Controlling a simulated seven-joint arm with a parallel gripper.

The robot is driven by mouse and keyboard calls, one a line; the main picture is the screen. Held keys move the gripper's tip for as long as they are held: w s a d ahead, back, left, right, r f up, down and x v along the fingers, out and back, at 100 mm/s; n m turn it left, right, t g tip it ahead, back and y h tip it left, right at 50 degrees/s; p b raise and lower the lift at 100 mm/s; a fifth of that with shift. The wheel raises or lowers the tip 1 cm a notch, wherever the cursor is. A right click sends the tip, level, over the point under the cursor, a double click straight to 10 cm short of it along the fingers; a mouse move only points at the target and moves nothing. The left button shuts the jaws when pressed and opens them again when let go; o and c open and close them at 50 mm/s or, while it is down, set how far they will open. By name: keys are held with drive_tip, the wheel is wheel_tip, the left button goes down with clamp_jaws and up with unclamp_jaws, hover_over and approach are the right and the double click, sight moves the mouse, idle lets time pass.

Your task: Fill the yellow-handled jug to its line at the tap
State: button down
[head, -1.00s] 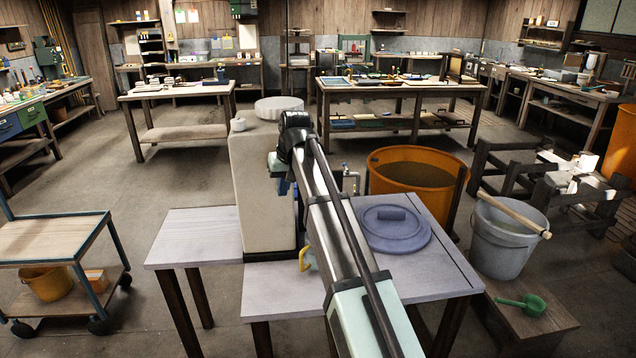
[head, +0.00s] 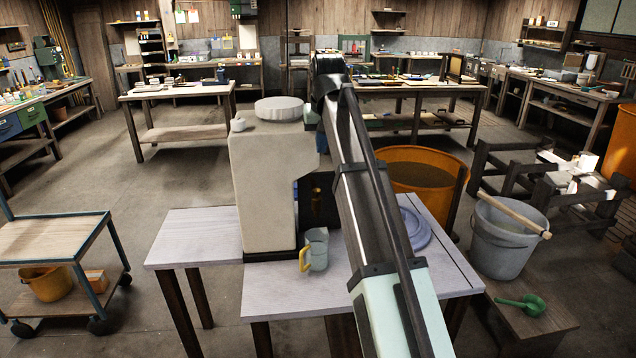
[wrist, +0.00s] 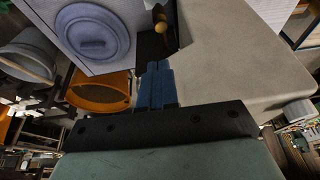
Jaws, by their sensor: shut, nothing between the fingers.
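The jug (head: 317,250), pale grey with a yellow handle (head: 304,259), stands upright on the table at the foot of the beige tank (head: 265,190). Its line and any water in it cannot be made out. A small brass part, apparently the tap (head: 317,190), shows in the tank's recess above the jug; a brass part also shows at the top of the wrist view (wrist: 160,24). My gripper (wrist: 157,66) has its blue fingers together and empty, beside the tank and apart from the brass part.
A blue-grey lid (head: 416,232) lies on the table (head: 200,238) right of the jug, partly behind my arm. An orange tub (head: 425,175) stands behind the table. A grey bucket (head: 500,240) and green scoop (head: 522,304) are at right. The table's left part is clear.

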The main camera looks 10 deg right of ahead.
approach(317, 190)
drive_tip(key=x, duration=0.5)
drive_tip(key=shift+w, duration=0.25)
drive_tip(key=shift+w+f, duration=0.1)
drive_tip(key=shift+f, duration=0.6)
drive_tip(key=shift+f, duration=0.1)
